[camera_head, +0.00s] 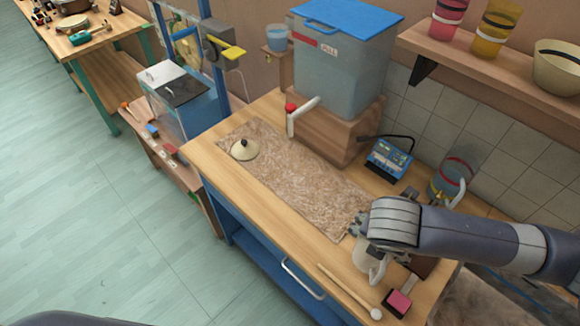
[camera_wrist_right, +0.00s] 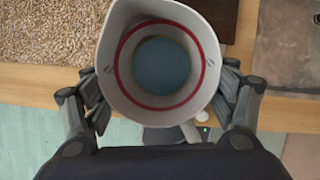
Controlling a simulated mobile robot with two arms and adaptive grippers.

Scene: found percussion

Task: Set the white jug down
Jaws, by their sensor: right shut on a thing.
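The white jug (camera_head: 362,258) is mostly behind my right gripper (camera_head: 360,228) in the head view, at the right end of the wooden worktop. Its handle shows below the gripper. In the right wrist view I look down into the jug (camera_wrist_right: 115,60): it has a red ring inside and a blue-grey round area at the bottom. The fingers of my right gripper (camera_wrist_right: 160,82) press on it from both sides. The jug looks upright. Whether its base touches the worktop is hidden. My left gripper is not in view.
A brown textured mat (camera_head: 290,175) covers the worktop's middle, with a cream lid (camera_head: 244,150) on it. A mallet (camera_head: 348,290) and a pink block (camera_head: 398,302) lie near the front edge. Behind stand a blue-lidded tank (camera_head: 340,65), a blue device (camera_head: 389,158) and a clear jug (camera_head: 447,180).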

